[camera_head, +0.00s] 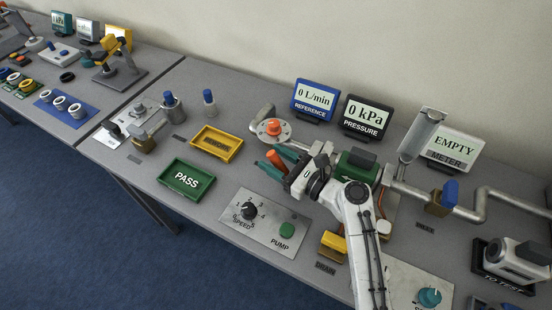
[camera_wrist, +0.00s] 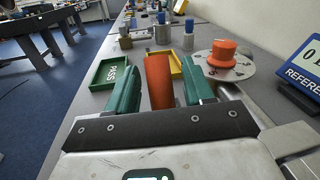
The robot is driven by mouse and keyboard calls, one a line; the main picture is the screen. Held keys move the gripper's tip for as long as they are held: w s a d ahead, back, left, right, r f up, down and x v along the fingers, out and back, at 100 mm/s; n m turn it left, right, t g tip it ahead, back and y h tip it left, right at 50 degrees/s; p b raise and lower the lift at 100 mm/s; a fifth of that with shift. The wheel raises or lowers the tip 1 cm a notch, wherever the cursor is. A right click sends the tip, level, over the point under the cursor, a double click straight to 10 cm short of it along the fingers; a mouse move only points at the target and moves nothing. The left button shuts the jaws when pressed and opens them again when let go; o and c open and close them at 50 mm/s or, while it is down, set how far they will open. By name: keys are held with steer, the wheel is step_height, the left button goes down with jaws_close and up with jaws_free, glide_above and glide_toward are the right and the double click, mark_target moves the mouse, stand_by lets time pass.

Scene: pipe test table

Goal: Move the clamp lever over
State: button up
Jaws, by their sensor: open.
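The clamp lever, an orange handle (camera_head: 276,160), stands between the green fingers of my gripper (camera_head: 269,158) in the head view. In the wrist view the orange handle (camera_wrist: 159,82) rises between the two fingers (camera_wrist: 158,68), with visible gaps on both sides. My gripper is open and is not closed on it. The lever's base and pivot are hidden behind my gripper. An orange knob (camera_head: 274,127) sits on a round grey flange just beyond the fingers; the knob also shows in the wrist view (camera_wrist: 223,50).
A green PASS tray (camera_head: 186,179) and a yellow tray (camera_head: 217,144) lie left of my gripper. The blue REFERENCE display (camera_head: 314,98) and black PRESSURE display (camera_head: 364,115) stand behind. A pump panel (camera_head: 264,224) lies in front. Pipework with a blue-handled valve (camera_head: 441,198) is at right.

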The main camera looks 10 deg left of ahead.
jaws_close()
stand_by(0.5)
steer(key=shift+d+f+b, duration=0.15)
steer(key=shift+b, duration=0.4)
steer(key=shift+s+d+t+y+b, duration=0.2)
steer(key=shift+d+t+y+b, duration=0.3)
steer(key=shift+b, duration=0.7)
steer(key=shift+s+d+r+y+b, duration=0.15)
steer(key=shift+d+r+y+b, duration=0.25)
steer(key=shift+b, duration=0.55)
steer(key=shift+s+d+r+m+t+y+b, duration=0.1)
steer(key=shift+d+r+m+t+y+b, duration=0.05)
steer(key=shift+r+m+t+y+b, duration=0.2)
